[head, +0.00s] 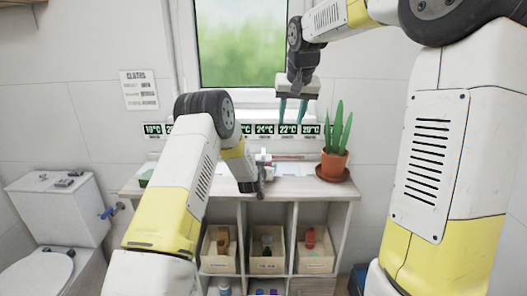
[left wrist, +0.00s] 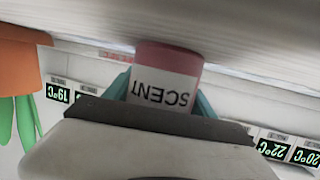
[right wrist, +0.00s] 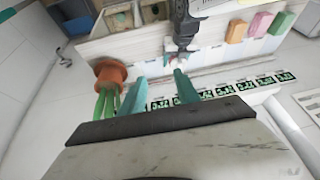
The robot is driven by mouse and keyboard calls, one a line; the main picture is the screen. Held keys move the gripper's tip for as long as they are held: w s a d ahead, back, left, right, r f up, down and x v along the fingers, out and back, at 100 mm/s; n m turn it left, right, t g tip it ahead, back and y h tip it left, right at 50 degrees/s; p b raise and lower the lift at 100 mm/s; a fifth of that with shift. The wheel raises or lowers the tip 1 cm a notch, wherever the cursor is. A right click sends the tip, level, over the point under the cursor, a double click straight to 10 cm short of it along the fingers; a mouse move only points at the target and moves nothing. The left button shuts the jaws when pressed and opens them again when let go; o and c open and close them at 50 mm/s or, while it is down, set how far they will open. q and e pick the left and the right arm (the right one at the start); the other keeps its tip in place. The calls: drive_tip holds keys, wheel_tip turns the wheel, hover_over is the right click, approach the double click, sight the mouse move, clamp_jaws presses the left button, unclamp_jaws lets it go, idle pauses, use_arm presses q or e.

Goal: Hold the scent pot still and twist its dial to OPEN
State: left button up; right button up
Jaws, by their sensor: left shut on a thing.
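The scent pot (left wrist: 168,58), red with a white SCENT label, shows upside down in the left wrist view, its base against the counter. My left gripper (left wrist: 163,92) is shut on it, a teal finger on each side. The gripper body hides the pot's other end, and I cannot see the dial. In the head view my left arm and wrist block most of the pot. My right gripper (head: 292,110) is open and empty, fingers pointing down, above the back of the counter. Its parted teal fingers also show in the right wrist view (right wrist: 163,92).
A cactus in an orange pot (head: 335,165) stands at the counter's right end. Temperature displays (head: 265,129) line the wall behind. Bins with items (head: 267,267) sit in the cubbies below. A toilet (head: 55,225) is at the left. Some counter (head: 300,188) is bare.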

approach(264, 151)
drive_tip(key=v, duration=0.3)
drive_tip(key=shift+m+h, duration=0.3)
drive_tip(key=shift+h, duration=0.1)
drive_tip(key=x, duration=0.8)
drive_tip(key=a+x, duration=0.1)
drive_tip(key=x, duration=0.3)
drive_tip(key=shift+s, duration=0.1)
drive_tip(key=shift+g, duration=0.3)
clamp_jaws()
